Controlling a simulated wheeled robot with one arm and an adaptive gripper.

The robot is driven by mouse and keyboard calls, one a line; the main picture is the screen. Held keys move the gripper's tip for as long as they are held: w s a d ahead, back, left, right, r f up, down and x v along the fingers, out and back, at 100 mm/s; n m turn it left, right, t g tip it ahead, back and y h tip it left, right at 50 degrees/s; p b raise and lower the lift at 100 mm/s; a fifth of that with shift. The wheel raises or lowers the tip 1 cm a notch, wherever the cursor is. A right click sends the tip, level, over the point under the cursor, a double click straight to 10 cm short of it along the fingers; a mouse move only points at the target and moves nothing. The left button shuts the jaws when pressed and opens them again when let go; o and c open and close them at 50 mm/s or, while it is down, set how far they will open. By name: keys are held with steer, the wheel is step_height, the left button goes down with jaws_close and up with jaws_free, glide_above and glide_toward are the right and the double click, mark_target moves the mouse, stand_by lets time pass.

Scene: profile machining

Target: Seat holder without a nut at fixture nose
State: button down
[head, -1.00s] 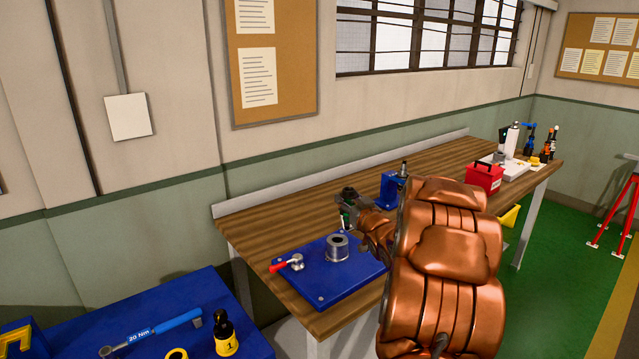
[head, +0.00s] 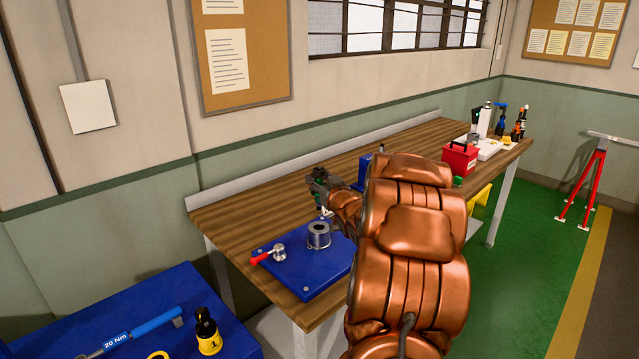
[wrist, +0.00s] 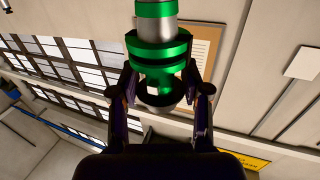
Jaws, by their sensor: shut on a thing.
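My gripper (wrist: 160,100) is shut on a holder (wrist: 158,50) with green flanges and a bare silver section. In the wrist view the fingers sit on both sides of its green flange, and the holder's upper end is cut off by the frame edge. In the head view my gripper (head: 320,186) is small and dark, beyond and above the fixture, and the holder is hard to make out. The fixture is a blue plate (head: 305,275) on the bench with an upright grey hollow cylinder (head: 319,235) and a red-handled clamp (head: 270,254). The holder is apart from the cylinder.
My copper arm covers the bench's right middle and part of a blue block (head: 363,172). A red toolbox (head: 460,158) and bottles stand at the far end. A blue cart (head: 150,290) carries a torque wrench (head: 140,333) and a holder marked 1 (head: 207,333). The bench's back left is clear.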

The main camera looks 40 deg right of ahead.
steer(key=shift+a+f+b, duration=0.1)
steer(key=shift+b, duration=0.2)
steer(key=shift+s+f, duration=0.1)
steer(key=shift+f, duration=0.1)
steer(key=shift+f+b, duration=1.65)
steer(key=shift+f, duration=0.65)
steer(key=shift+b, duration=0.6)
step_height(320, 180, down, 6)
steer(key=b, duration=0.4)
steer(key=shift+f, duration=0.2)
stand_by(2.5)
steer(key=shift+c, duration=2.3)
jaws_free()
steer(key=shift+s+f, duration=0.1)
